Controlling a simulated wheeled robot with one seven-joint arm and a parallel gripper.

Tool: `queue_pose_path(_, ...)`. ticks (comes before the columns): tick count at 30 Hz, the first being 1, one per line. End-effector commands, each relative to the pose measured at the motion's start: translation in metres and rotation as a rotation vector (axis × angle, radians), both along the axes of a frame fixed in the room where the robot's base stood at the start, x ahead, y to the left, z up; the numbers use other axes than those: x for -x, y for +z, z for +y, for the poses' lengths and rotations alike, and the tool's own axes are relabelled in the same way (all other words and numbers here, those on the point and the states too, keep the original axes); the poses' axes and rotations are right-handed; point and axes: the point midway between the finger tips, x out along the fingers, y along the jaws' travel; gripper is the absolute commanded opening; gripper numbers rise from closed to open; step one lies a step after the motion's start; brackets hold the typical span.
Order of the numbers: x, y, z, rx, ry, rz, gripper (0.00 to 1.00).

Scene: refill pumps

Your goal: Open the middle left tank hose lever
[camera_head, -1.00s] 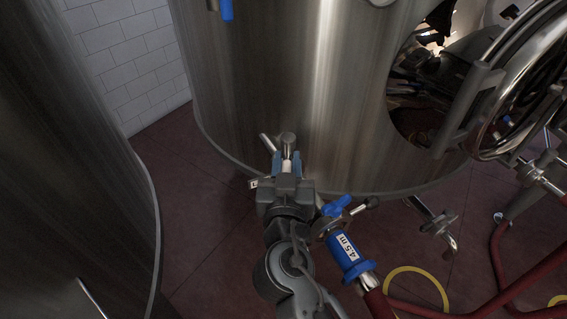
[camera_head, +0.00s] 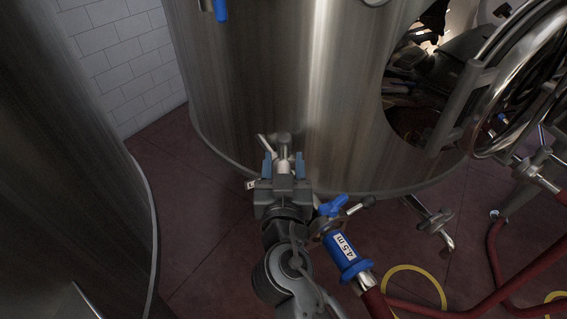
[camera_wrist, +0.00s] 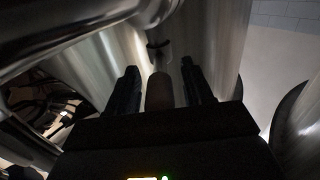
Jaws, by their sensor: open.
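The steel tank (camera_head: 270,90) stands in front of me. At its lower front is a metal valve fitting (camera_head: 284,139) with a short rod slanting up to the left. My gripper (camera_head: 284,165) is open just below this fitting, one blue-grey finger on each side of it. In the wrist view my gripper (camera_wrist: 161,88) has a dull rounded bar (camera_wrist: 160,92) between its dark fingers, with gaps on both sides. I cannot tell whether this bar is the lever.
Another tank (camera_head: 70,200) fills the left side. An open round hatch (camera_head: 500,90) and metal outlet pipes (camera_head: 435,222) are at the right. Red hoses (camera_head: 480,308) and a yellow hose (camera_head: 418,270) lie low right. Red floor (camera_head: 205,215) is clear left of my gripper.

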Motion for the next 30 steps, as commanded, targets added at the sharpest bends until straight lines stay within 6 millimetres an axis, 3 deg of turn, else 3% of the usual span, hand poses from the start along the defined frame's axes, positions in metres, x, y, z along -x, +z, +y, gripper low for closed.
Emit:
queue_pose_path(15, 0.070, -0.002, 0.007, 0.001, 0.002, 0.001, 0.51)
queue_pose_path(26, 0.076, -0.001, 0.007, 0.000, 0.001, 0.001, 0.51)
queue_pose_path(30, 0.076, -0.002, 0.007, 0.001, 0.001, 0.003, 0.37)
